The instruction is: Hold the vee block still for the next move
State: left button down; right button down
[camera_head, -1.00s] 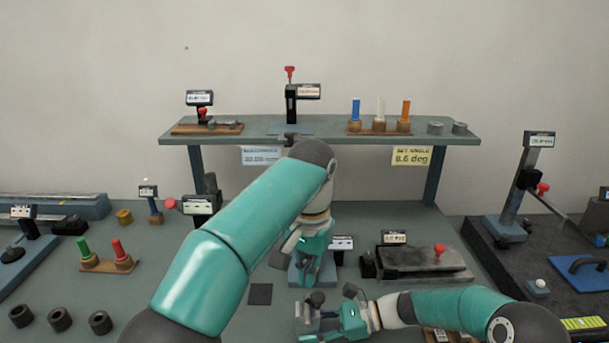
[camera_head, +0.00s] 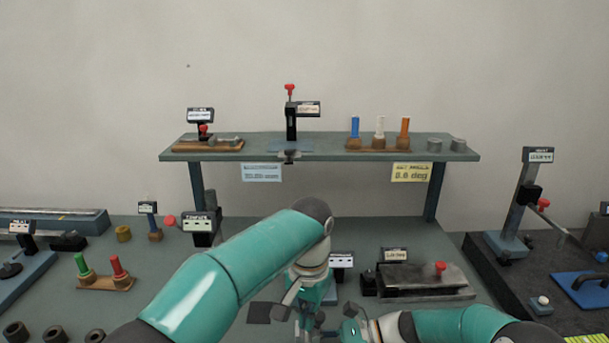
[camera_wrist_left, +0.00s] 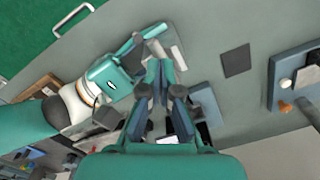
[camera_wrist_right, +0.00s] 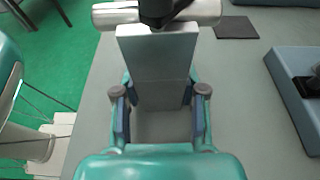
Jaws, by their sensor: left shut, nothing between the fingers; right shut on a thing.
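The grey vee block (camera_wrist_right: 158,55) stands between the fingers of my right gripper (camera_wrist_right: 160,118), which is shut on it. A silver round bar (camera_wrist_right: 112,14) lies across its far end. In the left wrist view the block (camera_wrist_left: 168,42) shows just beyond my left gripper (camera_wrist_left: 160,66), whose fingers are together and empty. A dark shape over the bar in the right wrist view looks like my left fingertips; I cannot tell whether they touch it. In the head view my right gripper (camera_head: 345,328) is at the bottom edge, and the block is largely hidden.
A dark square plate (camera_wrist_right: 237,27) lies flat near the block. A blue-based fixture (camera_wrist_left: 203,105) stands close to my left gripper. A grey slab fixture with a red knob (camera_head: 425,280) is to the right. A raised shelf (camera_head: 320,150) spans the back.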

pick_arm(q)
jog(key=shift+w+d, duration=0.1)
jog(key=shift+d, duration=0.05)
dwell(0.4)
jog(key=shift+s+d, duration=0.3)
jog(key=shift+d, duration=0.2)
jog(key=shift+s+d, duration=0.1)
jog(key=shift+d, duration=0.15)
pick_arm(e)
jog(key=shift+a, duration=0.1)
pick_arm(q)
jog(key=shift+d, duration=0.1)
pick_arm(e)
jog(key=shift+s, duration=0.1)
pick_arm(q)
jog(key=shift+s, duration=0.2)
jog(key=shift+s, duration=0.15)
notch_tip(320, 180, up, 6)
dwell(0.8)
jog(key=shift+s, duration=0.1)
